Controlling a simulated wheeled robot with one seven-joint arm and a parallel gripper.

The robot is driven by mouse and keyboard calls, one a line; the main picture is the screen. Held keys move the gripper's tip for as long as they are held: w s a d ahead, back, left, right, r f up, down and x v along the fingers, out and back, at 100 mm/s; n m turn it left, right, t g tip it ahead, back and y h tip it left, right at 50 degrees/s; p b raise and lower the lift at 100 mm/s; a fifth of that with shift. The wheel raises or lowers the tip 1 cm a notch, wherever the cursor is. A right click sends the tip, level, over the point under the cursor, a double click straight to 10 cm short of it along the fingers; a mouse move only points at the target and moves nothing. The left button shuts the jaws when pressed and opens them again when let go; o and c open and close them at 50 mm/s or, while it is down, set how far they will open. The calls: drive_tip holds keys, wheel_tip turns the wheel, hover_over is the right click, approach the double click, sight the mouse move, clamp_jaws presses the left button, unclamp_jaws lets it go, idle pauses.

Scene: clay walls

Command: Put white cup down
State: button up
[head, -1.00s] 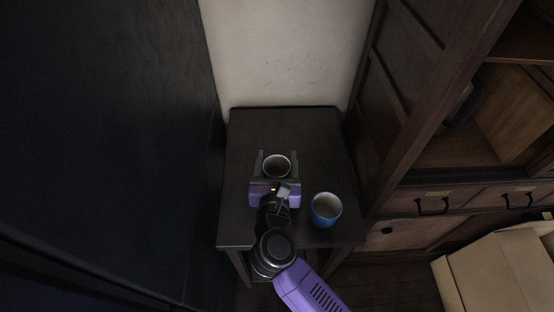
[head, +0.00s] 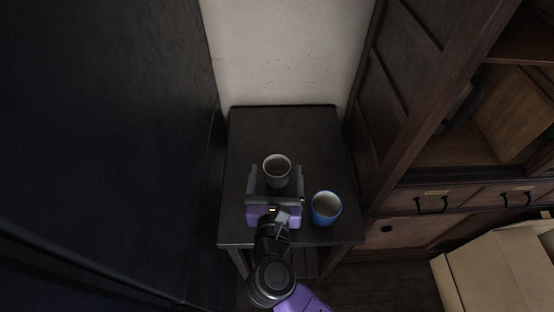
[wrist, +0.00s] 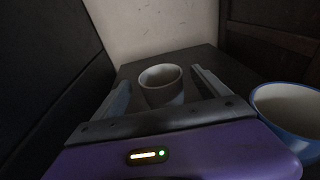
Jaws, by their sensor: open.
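The white cup (head: 277,171) stands upright on the dark table, just ahead of my gripper. It also shows in the wrist view (wrist: 162,86), between and slightly beyond the two fingers. My gripper (head: 275,172) is open, with one finger on each side of the cup and a gap to each. In the wrist view the fingers (wrist: 161,88) are spread wide and do not touch the cup. The cup's lower part is partly hidden by my gripper in the head view.
A blue cup with a pale inside (head: 326,208) stands right of my gripper, close to it; it also shows in the wrist view (wrist: 290,112). The dark table (head: 285,125) is clear toward the wall. A wooden cabinet (head: 430,180) stands right, a cardboard box (head: 495,265) lower right.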

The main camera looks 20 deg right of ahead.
drive_tip(key=v, duration=0.6)
drive_tip(key=shift+s+a, duration=0.1)
drive_tip(key=shift+s, duration=0.2)
drive_tip(key=s+d+r+n+t+h, duration=0.1)
drive_tip(key=s+d+r+n+t, duration=0.2)
drive_tip(key=s+d+r+n, duration=0.35)
drive_tip(key=s+d+n+y, duration=0.1)
drive_tip(key=s+n+y, duration=0.2)
drive_tip(key=n, duration=0.9)
drive_tip(key=s+d+r+n+y, duration=0.1)
drive_tip(key=s+n+y, duration=0.2)
drive_tip(key=s+n, duration=0.7)
drive_tip(key=shift+s+d+r+n+t, duration=0.2)
drive_tip(key=shift+n+t, duration=0.1)
drive_tip(key=shift+n, duration=0.65)
drive_tip(key=shift+o, duration=0.3)
drive_tip(key=s+f+n+g+y, duration=0.1)
drive_tip(key=s+f+n+g, duration=0.1)
drive_tip(key=s+n, duration=0.5)
drive_tip(key=n+g, duration=0.1)
drive_tip(key=n, duration=0.2)
drive_tip(key=shift+d+f+g, duration=0.3)
drive_tip(key=shift+f+g, duration=0.1)
